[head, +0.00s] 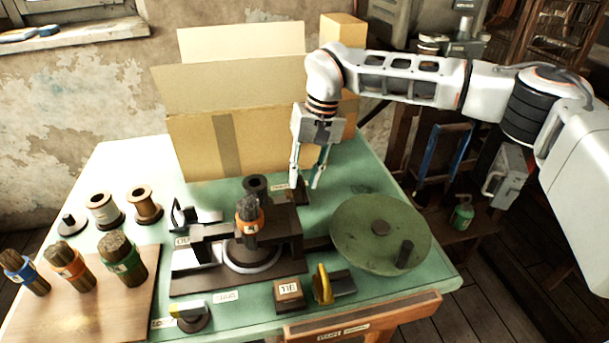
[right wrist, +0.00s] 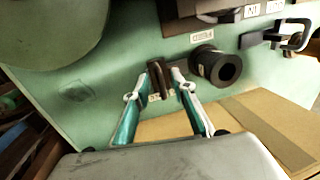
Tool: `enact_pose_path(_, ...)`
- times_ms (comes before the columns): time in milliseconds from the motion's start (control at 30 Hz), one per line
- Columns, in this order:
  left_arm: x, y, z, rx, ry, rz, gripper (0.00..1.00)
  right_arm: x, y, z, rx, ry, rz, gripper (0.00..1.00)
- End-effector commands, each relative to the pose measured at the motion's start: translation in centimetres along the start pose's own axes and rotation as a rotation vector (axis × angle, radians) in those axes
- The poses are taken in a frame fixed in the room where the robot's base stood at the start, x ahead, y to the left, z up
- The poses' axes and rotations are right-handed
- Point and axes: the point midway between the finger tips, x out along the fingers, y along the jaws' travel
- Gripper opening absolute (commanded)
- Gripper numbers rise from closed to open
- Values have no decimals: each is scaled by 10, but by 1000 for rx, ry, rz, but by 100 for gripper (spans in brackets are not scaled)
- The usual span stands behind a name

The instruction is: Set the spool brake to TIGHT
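My right gripper (head: 305,184) hangs fingers-down over the back of the green table, right of a dark spool (head: 256,186). In the right wrist view, the gripper (right wrist: 167,73) has its fingers apart. Dark bar-like parts show at the fingertips, just beside the dark spool (right wrist: 217,66). I cannot tell whether these are the spool brake or finger pads, or whether anything is touched. A small pale label (right wrist: 202,36) lies near the spool; its text is too small to read. The brake's setting cannot be read. My left gripper is not in view.
The press (head: 293,222) stands left of a big green handwheel (head: 365,215). A yellow handle (head: 323,284) is at the front. An open cardboard box (head: 190,140) stands behind. Several spools and brushes stand left, some on a wooden board (head: 95,310).

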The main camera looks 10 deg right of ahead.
Motion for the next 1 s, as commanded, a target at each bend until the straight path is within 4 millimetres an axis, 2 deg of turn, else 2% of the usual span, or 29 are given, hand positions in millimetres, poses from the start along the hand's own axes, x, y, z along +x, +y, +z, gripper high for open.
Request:
enact_pose_path(167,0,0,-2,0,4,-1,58,0,0,0,0,1,0,25)
enact_pose_path(267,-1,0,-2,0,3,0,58,0,0,0,0,1,0,4)
enact_pose_path(300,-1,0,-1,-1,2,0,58,0,0,0,0,1,0,0)
enact_pose_path(500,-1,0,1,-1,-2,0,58,0,-2,0,-1,1,0,0)
enact_pose_path(800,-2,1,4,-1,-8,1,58,9,-45,0,-2,2,1,0)
enact_pose_path(1000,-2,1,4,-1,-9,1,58,10,-49,0,-2,2,-1,0)
